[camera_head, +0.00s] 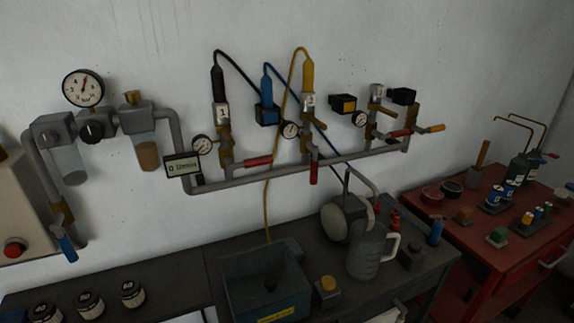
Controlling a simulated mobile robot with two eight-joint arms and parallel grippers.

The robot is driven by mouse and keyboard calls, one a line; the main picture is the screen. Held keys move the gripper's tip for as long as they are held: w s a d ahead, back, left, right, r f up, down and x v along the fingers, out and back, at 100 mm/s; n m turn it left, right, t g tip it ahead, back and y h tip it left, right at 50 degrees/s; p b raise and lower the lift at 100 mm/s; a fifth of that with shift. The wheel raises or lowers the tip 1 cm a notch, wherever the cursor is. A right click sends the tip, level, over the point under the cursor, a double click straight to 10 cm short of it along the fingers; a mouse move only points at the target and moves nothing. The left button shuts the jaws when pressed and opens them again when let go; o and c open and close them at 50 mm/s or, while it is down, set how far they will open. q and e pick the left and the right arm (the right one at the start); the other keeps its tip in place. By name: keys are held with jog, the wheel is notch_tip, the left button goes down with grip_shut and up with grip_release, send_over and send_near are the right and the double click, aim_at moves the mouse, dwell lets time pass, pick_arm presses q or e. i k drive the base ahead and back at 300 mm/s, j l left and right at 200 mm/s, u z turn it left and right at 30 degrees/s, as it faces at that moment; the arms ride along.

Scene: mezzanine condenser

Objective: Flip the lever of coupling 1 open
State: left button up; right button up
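Coupling 1 (222,116) is on the wall at the left of the manifold pipe, with a white tag that seems to read 1. A black hose end (217,82) sits in its top. A red-handled lever (257,161) on the brass body below it points right, roughly level. A second coupling (309,101) with a yellow hose end has a red lever (313,173) hanging straight down. A third branch (373,118) further right has no hose and a red lever (398,133) pointing right. Neither of my grippers shows.
A grey pipe (300,168) runs below the couplings. Gauges (203,144) and a small display (183,166) sit close to coupling 1. A red table (495,235) stands right.

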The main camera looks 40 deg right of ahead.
aim_at(246, 163)
jog(key=z, duration=1.2)
